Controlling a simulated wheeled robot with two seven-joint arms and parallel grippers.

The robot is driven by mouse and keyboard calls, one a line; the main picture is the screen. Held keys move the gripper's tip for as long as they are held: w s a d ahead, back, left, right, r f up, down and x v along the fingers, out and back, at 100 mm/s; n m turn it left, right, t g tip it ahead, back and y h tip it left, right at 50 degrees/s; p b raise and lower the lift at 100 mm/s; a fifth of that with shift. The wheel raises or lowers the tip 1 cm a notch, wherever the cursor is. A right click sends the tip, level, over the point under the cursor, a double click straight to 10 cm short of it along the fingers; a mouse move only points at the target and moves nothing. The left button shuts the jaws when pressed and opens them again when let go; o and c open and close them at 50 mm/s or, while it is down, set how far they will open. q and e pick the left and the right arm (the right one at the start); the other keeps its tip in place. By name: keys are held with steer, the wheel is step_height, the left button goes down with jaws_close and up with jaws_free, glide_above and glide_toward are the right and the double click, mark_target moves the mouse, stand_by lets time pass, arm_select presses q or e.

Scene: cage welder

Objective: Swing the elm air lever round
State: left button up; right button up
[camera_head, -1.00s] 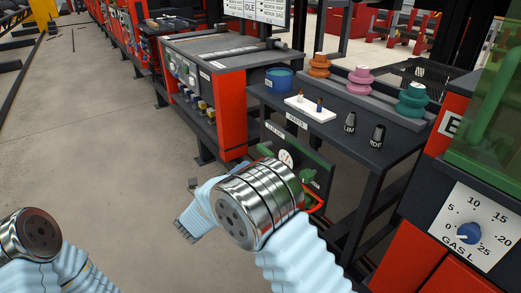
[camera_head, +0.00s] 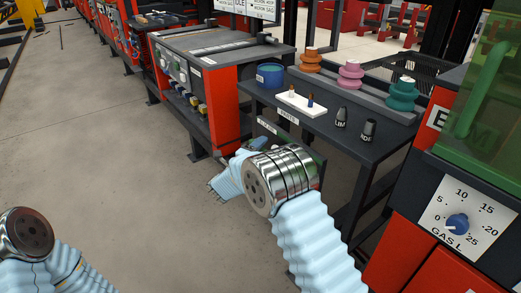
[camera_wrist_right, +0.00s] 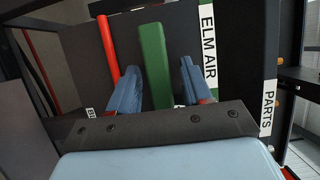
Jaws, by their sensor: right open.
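The elm air lever is a green bar (camera_wrist_right: 153,62) in the right wrist view, in front of a dark panel with the ELM AIR label (camera_wrist_right: 208,45). My right gripper (camera_wrist_right: 158,72) is open. Its two blue fingers stand on either side of the green bar, with a gap visible at each side. I cannot tell how deep the bar sits between them. In the head view my right arm's metal joint and sleeve cover most of the lever's panel, and the fingertips are hard to make out. Of my left arm only a joint and sleeve show; its gripper is out of view.
A red bar (camera_wrist_right: 109,55) runs beside the green one in the wrist view. The dark parts table (camera_head: 375,153) carries a white block (camera_head: 301,104), a blue tub (camera_head: 270,76) and coloured stacked pieces. A gas dial (camera_head: 458,223) is at right. The floor at left is clear.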

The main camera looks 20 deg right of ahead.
jaws_close()
arm_select(q)
steer(key=shift+f, duration=0.15)
arm_select(e)
steer(key=shift+f, duration=0.1)
